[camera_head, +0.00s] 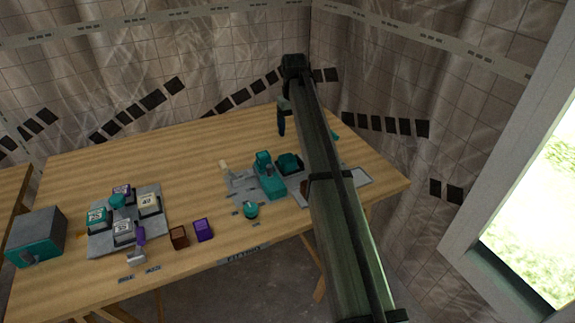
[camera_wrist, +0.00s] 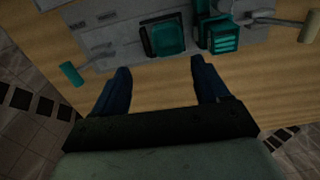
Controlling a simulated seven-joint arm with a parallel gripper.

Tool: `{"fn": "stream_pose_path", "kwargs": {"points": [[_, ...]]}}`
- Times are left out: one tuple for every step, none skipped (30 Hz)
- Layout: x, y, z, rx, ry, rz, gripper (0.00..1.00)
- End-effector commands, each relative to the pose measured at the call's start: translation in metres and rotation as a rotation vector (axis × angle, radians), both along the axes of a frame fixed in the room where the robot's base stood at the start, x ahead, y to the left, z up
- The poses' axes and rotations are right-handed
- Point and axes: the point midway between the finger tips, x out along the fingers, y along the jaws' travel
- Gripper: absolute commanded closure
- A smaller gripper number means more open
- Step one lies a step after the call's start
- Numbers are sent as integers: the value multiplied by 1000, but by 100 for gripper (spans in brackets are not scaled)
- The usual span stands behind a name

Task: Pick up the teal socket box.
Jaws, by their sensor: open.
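A squarish teal box (camera_head: 289,163), which looks like the socket box, sits on a grey plate (camera_head: 242,184) near the right end of the wooden table. It also shows in the wrist view (camera_wrist: 165,38), at top centre. A taller teal device (camera_head: 268,172) stands close beside it; in the wrist view this device (camera_wrist: 222,36) is to its right. My gripper (camera_wrist: 160,68) is open and empty, its two dark blue fingers apart, with the box beyond the tips. In the head view my gripper (camera_head: 282,120) is behind the box, partly hidden by my arm.
A grey board (camera_head: 155,228) with several labelled blocks and a grey-teal case (camera_head: 36,237) are at left. The table's back middle is clear.

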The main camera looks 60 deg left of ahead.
Motion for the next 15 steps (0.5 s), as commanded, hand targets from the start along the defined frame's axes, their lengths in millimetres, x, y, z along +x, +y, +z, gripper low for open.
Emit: {"fn": "stream_pose_path", "kwargs": {"points": [[-7,9,5,-6,0,17,26],[-10,11,6,-9,0,24,26],[-13,12,7,-11,0,31,26],[-15,13,7,-12,0,35,26],[-16,13,7,-13,0,38,26],[-17,13,5,-14,0,40,26],[-17,13,3,-14,0,40,26],[-17,13,1,-14,0,40,26],[-16,13,-3,-14,0,39,26],[-16,12,-6,-14,0,39,26],[-16,12,-10,-14,0,39,26],[-16,12,-16,-14,0,39,26],[-16,12,-21,-14,0,39,26],[-16,12,-26,-14,0,38,26],[-16,12,-33,-14,0,38,26]]}}
